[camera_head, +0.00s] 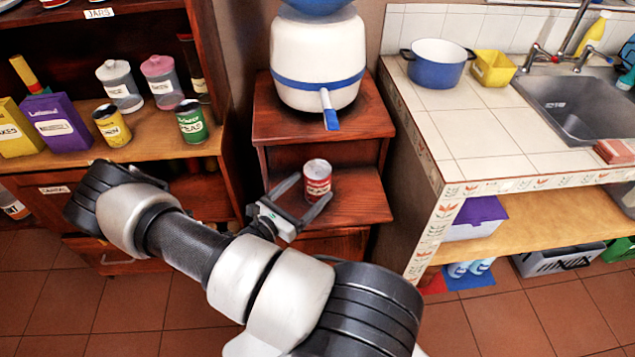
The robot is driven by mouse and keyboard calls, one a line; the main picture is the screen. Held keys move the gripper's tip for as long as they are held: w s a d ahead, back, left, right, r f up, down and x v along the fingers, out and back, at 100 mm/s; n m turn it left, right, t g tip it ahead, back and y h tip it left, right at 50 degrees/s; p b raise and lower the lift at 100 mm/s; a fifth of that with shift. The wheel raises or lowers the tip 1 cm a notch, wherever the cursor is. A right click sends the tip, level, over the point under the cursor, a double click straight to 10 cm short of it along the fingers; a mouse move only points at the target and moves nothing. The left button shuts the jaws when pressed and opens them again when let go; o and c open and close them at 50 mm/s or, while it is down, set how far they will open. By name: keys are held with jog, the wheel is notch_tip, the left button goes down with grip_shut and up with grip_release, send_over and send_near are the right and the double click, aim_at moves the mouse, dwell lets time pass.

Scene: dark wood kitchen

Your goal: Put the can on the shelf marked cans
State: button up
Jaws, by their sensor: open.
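A label that seems to read CANS (53,190) is on the front edge of the wooden shelf unit at left, partly near my arm. My arm hides part of the lower shelf there.
The left unit's middle board (148,140) holds boxes, jars, a yellow can (111,125) and a green can (191,121). A white dispenser (318,55) stands on top of the stand. A tiled counter (470,130) with a blue pot (437,65) is at right.

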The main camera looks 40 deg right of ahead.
jog(key=x, duration=0.4)
jog(key=shift+d+r, duration=0.25)
jog(key=shift+c, duration=0.2)
jog(key=shift+r, duration=0.1)
jog(key=c, duration=1.6)
